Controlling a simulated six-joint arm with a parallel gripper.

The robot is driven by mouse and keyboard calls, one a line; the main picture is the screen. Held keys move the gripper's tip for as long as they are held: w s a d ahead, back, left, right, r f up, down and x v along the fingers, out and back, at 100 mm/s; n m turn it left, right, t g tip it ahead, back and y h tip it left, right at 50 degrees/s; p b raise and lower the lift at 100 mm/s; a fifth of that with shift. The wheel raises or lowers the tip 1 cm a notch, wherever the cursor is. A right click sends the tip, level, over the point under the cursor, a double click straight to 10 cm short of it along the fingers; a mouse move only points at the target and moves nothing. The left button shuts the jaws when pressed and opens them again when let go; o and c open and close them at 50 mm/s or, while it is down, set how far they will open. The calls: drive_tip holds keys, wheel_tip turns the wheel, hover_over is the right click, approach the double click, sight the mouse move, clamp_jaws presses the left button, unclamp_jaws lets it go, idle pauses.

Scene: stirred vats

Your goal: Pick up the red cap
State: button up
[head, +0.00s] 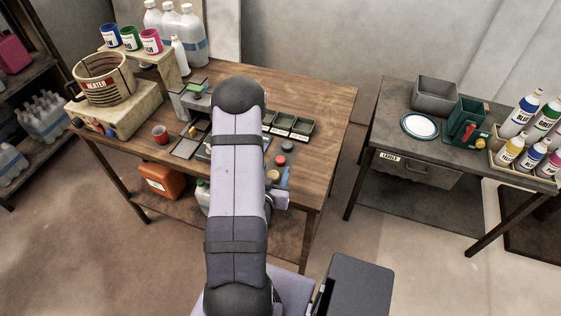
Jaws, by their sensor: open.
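A small round red cap (280,160) lies on the wooden workbench (318,98), just right of my arm in the head view. A dark round piece (287,147) lies close behind it. My arm stretches across the middle of the view and covers part of the bench. Nothing visibly touches the red cap.
A small blue item (285,178) is in front of the cap. Dark trays (291,125) stand behind it. The bench's right part is clear. A second table (385,125) stands apart at right.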

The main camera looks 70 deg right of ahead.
sight(280, 161)
drive_tip(key=shift+w+d+f+b, duration=0.1)
drive_tip(key=shift+d+f+b, duration=0.35)
drive_tip(key=shift+b, duration=0.55)
drive_tip(key=shift+d+b, duration=0.5)
drive_tip(key=shift+b, duration=0.35)
drive_tip(key=shift+x, duration=1)
drive_tip(key=shift+p+x, duration=0.65)
drive_tip(key=shift+x, duration=1)
drive_tip(key=shift+f, duration=0.1)
drive_tip(key=c, duration=1.1)
